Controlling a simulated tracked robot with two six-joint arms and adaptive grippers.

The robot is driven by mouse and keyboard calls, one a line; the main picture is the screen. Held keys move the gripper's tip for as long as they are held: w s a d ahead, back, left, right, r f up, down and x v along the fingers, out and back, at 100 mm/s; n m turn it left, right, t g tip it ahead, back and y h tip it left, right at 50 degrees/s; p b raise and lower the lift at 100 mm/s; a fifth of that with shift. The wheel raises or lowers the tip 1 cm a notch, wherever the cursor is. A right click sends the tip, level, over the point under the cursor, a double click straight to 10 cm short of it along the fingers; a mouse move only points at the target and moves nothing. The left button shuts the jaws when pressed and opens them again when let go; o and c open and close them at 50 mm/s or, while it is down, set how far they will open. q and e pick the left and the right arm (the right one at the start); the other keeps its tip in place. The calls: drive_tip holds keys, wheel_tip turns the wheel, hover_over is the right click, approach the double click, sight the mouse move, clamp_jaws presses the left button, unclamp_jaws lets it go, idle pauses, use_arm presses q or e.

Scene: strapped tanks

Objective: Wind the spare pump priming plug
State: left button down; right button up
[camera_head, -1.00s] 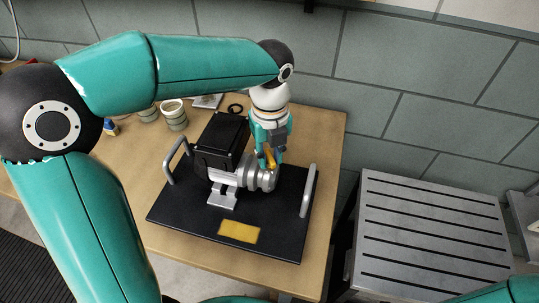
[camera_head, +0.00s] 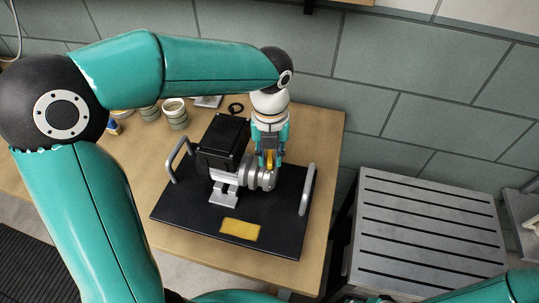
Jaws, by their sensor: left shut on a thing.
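The spare pump (camera_head: 262,178) is a grey metal body joined to a black motor box (camera_head: 222,142), on a black base plate (camera_head: 190,215) with two grey handles and a yellow label. My left gripper (camera_head: 269,162) points down at the top of the pump, right of the motor box. It is shut on the priming plug, which is too small and too covered by the fingers to make out. My right gripper is out of view.
The base plate sits on a wooden table (camera_head: 150,245). Several jars, one at the back (camera_head: 174,110), and a black ring (camera_head: 236,107) stand behind it. A grey slatted bench (camera_head: 425,235) is to the right. My left arm spans the left and top.

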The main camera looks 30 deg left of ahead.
sight(270, 157)
use_arm(q)
drive_tip(key=shift+r+m+p, duration=0.15)
drive_tip(key=shift+m+p, duration=0.25)
drive_tip(key=shift+m, duration=0.1)
drive_tip(key=shift+m+p, duration=0.4)
drive_tip(key=shift+m, duration=0.4)
drive_tip(key=c, duration=1.1)
unclamp_jaws()
wheel_tip(270, 157, up, 8)
drive_tip(key=p, duration=0.7)
